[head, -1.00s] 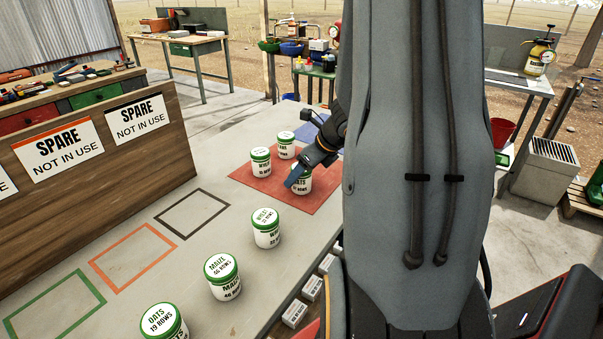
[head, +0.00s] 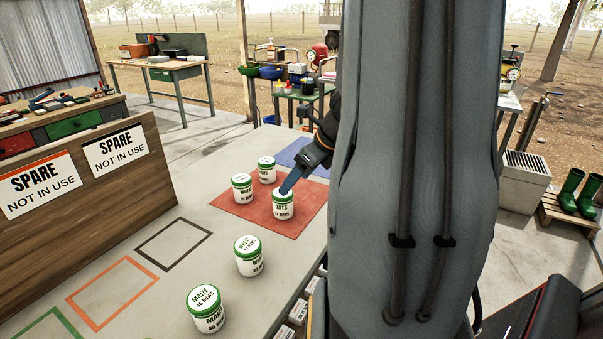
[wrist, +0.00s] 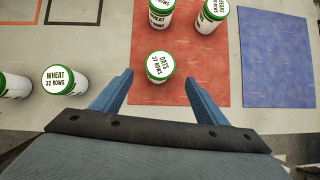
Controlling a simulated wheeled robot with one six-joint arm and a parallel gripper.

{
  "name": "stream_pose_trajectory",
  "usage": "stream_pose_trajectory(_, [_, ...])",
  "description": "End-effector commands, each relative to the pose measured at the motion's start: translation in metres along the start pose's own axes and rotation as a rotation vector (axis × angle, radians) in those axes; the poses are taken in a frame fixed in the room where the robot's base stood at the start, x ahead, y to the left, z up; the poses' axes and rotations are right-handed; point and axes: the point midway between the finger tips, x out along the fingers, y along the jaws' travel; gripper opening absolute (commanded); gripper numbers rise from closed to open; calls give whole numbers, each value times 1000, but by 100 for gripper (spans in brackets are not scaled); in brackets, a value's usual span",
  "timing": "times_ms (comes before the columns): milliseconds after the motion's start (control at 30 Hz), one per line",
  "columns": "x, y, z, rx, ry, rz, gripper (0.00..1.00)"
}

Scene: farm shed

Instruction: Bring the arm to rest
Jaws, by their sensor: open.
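My gripper (head: 284,189) is open, its blue fingers at the lid of a white jar with a green lid marked OATS (head: 283,208). The jar stands upright on the red mat (head: 258,223). In the wrist view, my gripper (wrist: 159,77) has its fingers spread to either side of the OATS jar (wrist: 160,67), with a gap on both sides. Nothing is held. My arm hides much of the right half of the head view.
Two more jars, one marked WHEAT (head: 242,189) and another (head: 267,170), stand behind on the red mat. A WHEAT jar (head: 249,259) and a MAIZE jar (head: 206,312) stand nearer on the table. A blue mat (head: 303,157) lies beyond. A wooden board (head: 120,195) stands left.

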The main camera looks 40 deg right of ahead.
Motion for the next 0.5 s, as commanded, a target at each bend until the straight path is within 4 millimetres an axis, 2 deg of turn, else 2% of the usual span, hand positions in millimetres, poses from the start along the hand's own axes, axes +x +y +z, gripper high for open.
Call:
stream_pose_trajectory(100, [-13, 0, 0, -1, -1, 0, 67])
stream_pose_trajectory(200, [-17, 0, 0, 2, 0, 0, 67])
stream_pose_trajectory(500, [-18, 0, 0, 1, 0, 1, 67])
